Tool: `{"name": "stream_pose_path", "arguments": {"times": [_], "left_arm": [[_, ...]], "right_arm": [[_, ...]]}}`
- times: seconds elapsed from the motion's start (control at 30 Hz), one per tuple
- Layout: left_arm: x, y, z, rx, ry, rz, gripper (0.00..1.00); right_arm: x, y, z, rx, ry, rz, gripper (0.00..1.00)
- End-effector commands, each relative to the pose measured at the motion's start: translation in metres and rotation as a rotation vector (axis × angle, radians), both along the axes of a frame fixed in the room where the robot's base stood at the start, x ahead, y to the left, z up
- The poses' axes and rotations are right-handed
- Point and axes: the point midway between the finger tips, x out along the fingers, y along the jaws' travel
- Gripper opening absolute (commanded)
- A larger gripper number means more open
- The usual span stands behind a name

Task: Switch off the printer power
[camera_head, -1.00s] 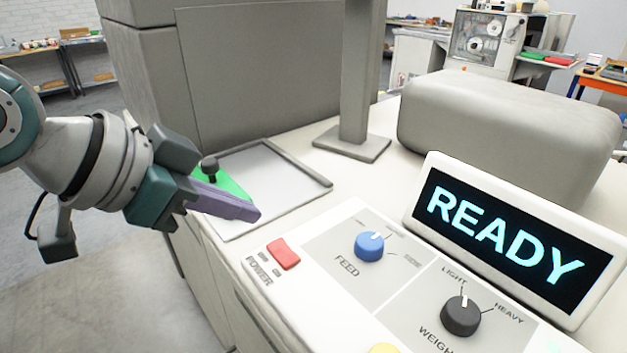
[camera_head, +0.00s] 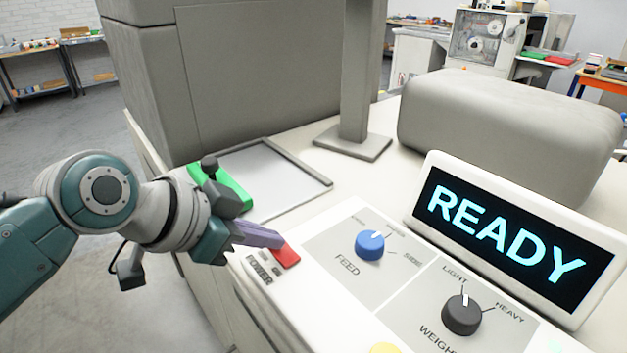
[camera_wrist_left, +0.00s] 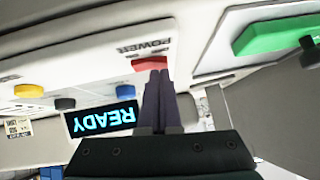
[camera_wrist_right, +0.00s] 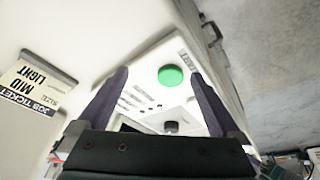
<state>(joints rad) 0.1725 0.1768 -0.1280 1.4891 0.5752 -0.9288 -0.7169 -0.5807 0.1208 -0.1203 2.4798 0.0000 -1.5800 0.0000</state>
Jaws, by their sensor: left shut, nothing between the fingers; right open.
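The red POWER switch (camera_head: 287,256) sits on the white control panel, left of the blue FEED knob (camera_head: 370,245). My left gripper (camera_head: 278,243) is shut and empty, its purple fingertips at the far left edge of the red switch. In the left wrist view the switch (camera_wrist_left: 150,63) shows just past the fingertips (camera_wrist_left: 158,75); I cannot tell whether they touch it. The display (camera_head: 505,232) reads READY. My right gripper (camera_wrist_right: 158,75) shows only in its own wrist view, open and empty, with a green round button (camera_wrist_right: 171,75) beyond its fingers.
A black WEIGHT knob (camera_head: 461,315) and part of a yellow button (camera_head: 384,348) are on the panel. A tray (camera_head: 285,185) with a green black-knobbed piece (camera_head: 232,188) lies behind my left gripper. A grey post (camera_head: 357,100) stands farther back.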

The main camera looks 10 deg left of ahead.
Motion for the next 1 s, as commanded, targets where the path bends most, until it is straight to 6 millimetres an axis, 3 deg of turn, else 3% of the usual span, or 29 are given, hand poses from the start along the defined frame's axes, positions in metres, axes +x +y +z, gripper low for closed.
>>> {"name": "stream_pose_path", "arguments": {"times": [0.03,0.67,1.0], "left_arm": [[0.001,0.003,-0.009,0.005,0.002,-0.001,0.00],[-0.010,-0.010,-0.002,0.001,0.009,-0.003,0.00],[-0.009,-0.011,-0.002,0.000,0.003,-0.001,0.00]], "right_arm": [[0.000,0.000,-0.007,0.000,0.000,0.000,1.00],[0.000,0.000,0.011,0.000,-0.001,0.000,1.00],[0.000,0.000,0.011,0.000,-0.001,0.000,1.00]]}}
